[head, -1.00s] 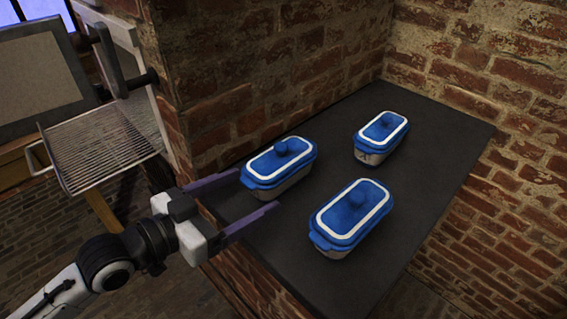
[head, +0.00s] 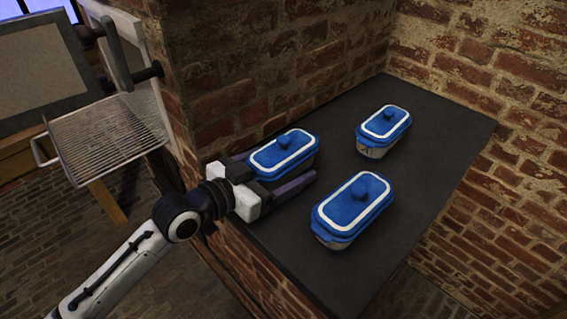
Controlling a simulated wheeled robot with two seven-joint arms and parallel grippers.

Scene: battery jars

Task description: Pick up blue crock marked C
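Three blue-lidded crocks with pale bodies stand upright on a dark counter. The left crock (head: 284,153) sits between the fingers of my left gripper (head: 277,170), which reaches in from the left. The fingers look spread, one on each side of its body. I cannot see firm contact, and the crock still rests on the counter. The back right crock (head: 384,124) has a dark mark on its end that looks like an A. The front crock (head: 352,206) shows no readable letter. No letter C is legible on any crock. My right gripper is not in view.
The dark counter (head: 440,130) has free room at the right and back. A brick wall (head: 260,70) rises close behind the left crock. A wire rack (head: 105,135) juts out at the left. The counter's front left edge drops to the floor.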

